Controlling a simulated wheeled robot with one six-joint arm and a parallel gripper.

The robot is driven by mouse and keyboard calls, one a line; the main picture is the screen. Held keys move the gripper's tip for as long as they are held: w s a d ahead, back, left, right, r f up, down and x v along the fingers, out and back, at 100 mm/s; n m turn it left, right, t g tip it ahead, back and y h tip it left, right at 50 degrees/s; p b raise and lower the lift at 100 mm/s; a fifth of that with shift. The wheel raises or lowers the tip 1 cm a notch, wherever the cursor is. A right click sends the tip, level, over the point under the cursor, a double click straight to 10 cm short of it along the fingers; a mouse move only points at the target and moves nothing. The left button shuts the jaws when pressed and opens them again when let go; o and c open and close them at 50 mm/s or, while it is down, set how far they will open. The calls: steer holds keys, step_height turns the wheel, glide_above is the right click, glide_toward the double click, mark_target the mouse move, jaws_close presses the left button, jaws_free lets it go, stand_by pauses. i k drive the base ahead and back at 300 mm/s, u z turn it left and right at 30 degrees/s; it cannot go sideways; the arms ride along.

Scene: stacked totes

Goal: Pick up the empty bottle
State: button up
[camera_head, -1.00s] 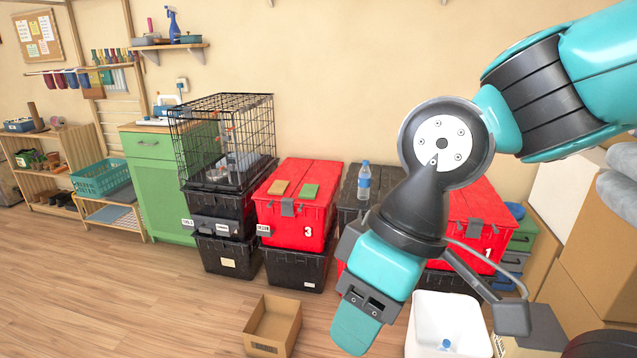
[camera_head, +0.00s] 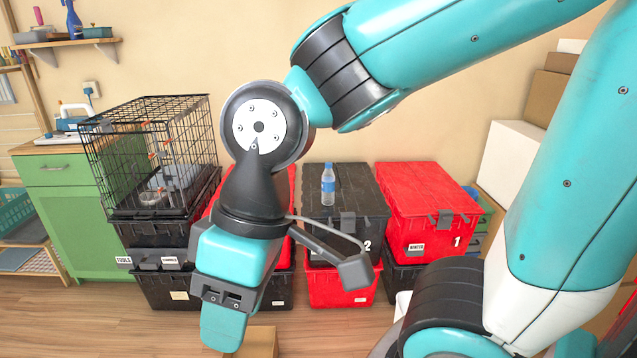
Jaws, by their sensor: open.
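A clear plastic bottle with a blue cap and blue label, the bottle (camera_head: 328,185), stands upright on the black lid of the tote stack marked 2 (camera_head: 348,195). My gripper (camera_head: 222,325) hangs in the foreground, left of and lower than the bottle in the picture. It is apart from the bottle and holds nothing that I can see. Its fingers are seen from behind, so the gap between them is hidden. My arm covers much of the red tote left of the bottle.
A red tote marked 1 (camera_head: 425,205) stands right of the bottle's stack. A black wire cage (camera_head: 150,150) sits on black totes at left. A cardboard box (camera_head: 262,342) lies on the floor below my gripper. A green cabinet (camera_head: 72,205) stands far left.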

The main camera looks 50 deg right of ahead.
mark_target(328, 177)
steer(key=z, duration=0.4)
steer(key=i, duration=0.9)
steer(key=z, duration=0.55)
